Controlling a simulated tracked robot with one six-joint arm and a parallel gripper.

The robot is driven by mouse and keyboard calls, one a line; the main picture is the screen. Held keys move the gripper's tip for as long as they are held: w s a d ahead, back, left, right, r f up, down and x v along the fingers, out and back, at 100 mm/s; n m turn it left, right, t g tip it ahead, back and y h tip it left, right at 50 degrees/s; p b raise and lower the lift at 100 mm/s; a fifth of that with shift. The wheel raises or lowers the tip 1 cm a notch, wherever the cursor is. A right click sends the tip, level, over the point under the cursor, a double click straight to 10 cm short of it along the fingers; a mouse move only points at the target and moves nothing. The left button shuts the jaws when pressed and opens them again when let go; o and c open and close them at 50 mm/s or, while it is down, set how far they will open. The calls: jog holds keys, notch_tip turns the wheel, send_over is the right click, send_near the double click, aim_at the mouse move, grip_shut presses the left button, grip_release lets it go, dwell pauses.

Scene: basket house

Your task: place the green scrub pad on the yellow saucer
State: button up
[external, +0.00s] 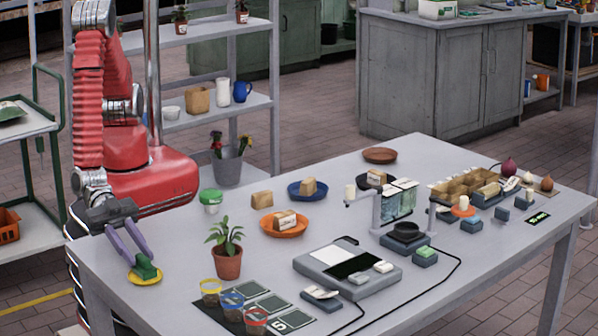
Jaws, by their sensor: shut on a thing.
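The yellow saucer (134,280) lies flat at the left end of the grey table. The green scrub pad (147,271) is at the saucer, low over its middle or touching it; I cannot tell which. My gripper (142,259) reaches down from the left with its two purple fingers at the top of the pad. It is shut on the pad. The fingertips partly hide the pad's upper part, and the pad covers the middle of the saucer.
A potted plant (228,262) and a green-lidded tub (211,201) stand to the right of the saucer. Several small cups, including a yellow-rimmed one (210,292), stand near the front edge. An orange plate (283,224) and a grey device (347,270) are farther right.

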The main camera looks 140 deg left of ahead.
jog(key=o, duration=1)
jog(key=shift+f, duration=0.1)
jog(key=shift+o, duration=0.2)
jog(key=shift+s+r, duration=0.25)
jog(key=v, duration=1.1)
jog(key=shift+s+r, duration=0.1)
jog(key=shift+s, duration=0.1)
